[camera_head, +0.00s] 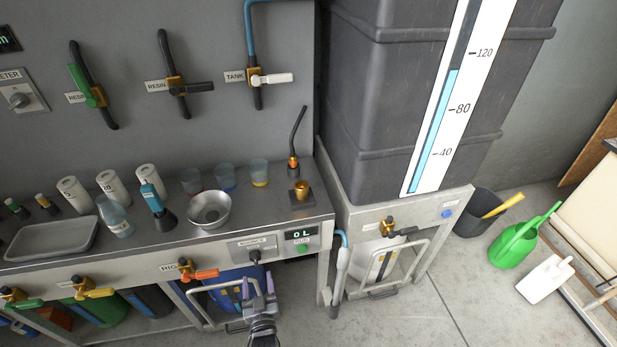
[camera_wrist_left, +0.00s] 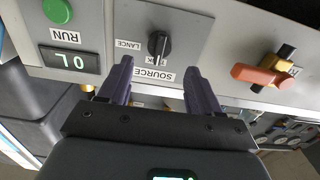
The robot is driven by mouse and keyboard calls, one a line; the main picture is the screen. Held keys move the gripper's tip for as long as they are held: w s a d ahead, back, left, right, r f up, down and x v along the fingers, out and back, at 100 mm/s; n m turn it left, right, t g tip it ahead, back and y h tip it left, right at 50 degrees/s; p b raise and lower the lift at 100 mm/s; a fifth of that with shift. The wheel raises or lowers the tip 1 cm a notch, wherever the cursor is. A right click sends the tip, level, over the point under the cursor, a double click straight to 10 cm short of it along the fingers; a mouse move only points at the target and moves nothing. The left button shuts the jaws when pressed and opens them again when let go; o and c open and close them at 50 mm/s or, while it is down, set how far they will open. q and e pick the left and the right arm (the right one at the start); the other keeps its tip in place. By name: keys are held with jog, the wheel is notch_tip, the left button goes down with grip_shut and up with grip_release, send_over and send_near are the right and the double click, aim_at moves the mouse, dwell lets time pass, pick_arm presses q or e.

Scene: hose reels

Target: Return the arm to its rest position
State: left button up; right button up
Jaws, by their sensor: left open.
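My left gripper (camera_head: 259,290) is at the bottom middle of the head view, in front of the bench edge and below the SOURCE selector knob (camera_head: 255,255). Its two purple fingers are apart, with nothing between them. In the left wrist view the gripper (camera_wrist_left: 160,85) points at the grey control panel (camera_wrist_left: 215,40). The black selector knob (camera_wrist_left: 158,44) lies just beyond the fingertips, between them in the picture. I see no contact with it. The green display (camera_wrist_left: 70,59) beside it reads "0 L". My right gripper is in neither view.
An orange-handled valve (camera_head: 200,274) sticks out of the bench front left of my gripper. The bench top holds a steel bowl (camera_head: 209,209), a tray (camera_head: 52,238), bottles and cups. A hose lance (camera_head: 341,270) hangs at the right corner. Floor at the right is partly clear.

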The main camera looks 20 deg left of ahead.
pick_arm(q)
jog(key=s+a+r+m+h+p, duration=0.2)
jog(key=s+a+r+p, duration=0.1)
jog(key=s+r+p, duration=0.3)
jog(key=s+d+r+m+g+h+p, duration=0.35)
jog(key=s+d+r+m+h, duration=0.2)
jog(key=d+r+h, duration=0.3)
jog(key=s+d+r+m+g, duration=0.2)
jog(key=s+d+r+g, duration=0.15)
jog(key=s+g, duration=0.5)
notch_tip(320, 180, up, 38)
jog(key=s+t+p, duration=0.1)
jog(key=s+p, duration=0.1)
jog(key=p, duration=3.5)
jog(key=shift+s+d+f+p, duration=0.2)
jog(key=shift+s+p, duration=0.05)
jog(key=shift+p, duration=0.15)
